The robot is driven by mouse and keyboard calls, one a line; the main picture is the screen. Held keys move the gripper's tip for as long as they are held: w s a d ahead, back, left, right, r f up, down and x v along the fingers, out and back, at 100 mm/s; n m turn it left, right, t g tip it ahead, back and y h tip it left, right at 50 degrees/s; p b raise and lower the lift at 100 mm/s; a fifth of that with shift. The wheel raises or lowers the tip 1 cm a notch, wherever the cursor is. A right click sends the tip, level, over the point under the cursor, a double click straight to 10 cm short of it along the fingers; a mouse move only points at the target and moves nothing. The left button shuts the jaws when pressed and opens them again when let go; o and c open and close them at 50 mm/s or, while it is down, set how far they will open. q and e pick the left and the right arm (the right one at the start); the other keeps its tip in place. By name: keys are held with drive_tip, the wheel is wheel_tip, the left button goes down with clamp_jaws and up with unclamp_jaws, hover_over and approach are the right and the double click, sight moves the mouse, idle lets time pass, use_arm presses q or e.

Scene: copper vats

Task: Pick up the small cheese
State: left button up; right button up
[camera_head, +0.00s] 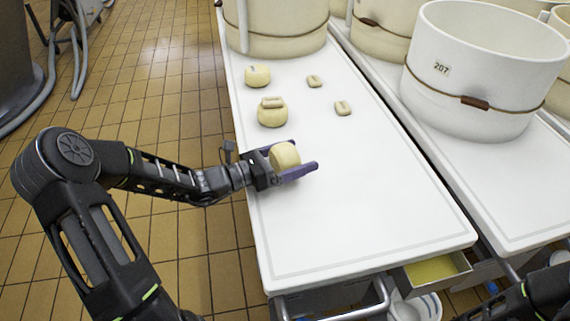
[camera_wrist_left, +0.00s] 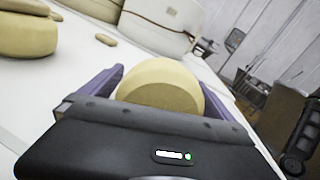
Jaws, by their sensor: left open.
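A small pale-yellow round cheese (camera_head: 284,155) is between the two purple fingers of my left gripper (camera_head: 304,155), over the near-left part of the white table (camera_head: 350,215). In the left wrist view the cheese (camera_wrist_left: 160,85) sits between the fingers, with one finger on each side. The left gripper is open around it. The cheese's lower part is hidden by the gripper, so I cannot tell whether it touches the table. My right gripper is not in view.
Another round cheese (camera_head: 258,76) and a larger one (camera_head: 270,116) with a small oblong piece (camera_head: 272,102) on top lie farther back. Two oblong pieces (camera_head: 314,81) (camera_head: 342,107) lie beside them. Large vats (camera_head: 480,75) stand behind and right. The table's near part is clear.

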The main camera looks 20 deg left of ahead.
use_arm(q)
drive_tip(key=shift+c, duration=0.3)
drive_tip(key=shift+r, duration=0.1)
drive_tip(key=c, duration=1.8)
wheel_tip(320, 180, up, 10)
drive_tip(key=p, duration=0.4)
drive_tip(key=shift+c, duration=0.2)
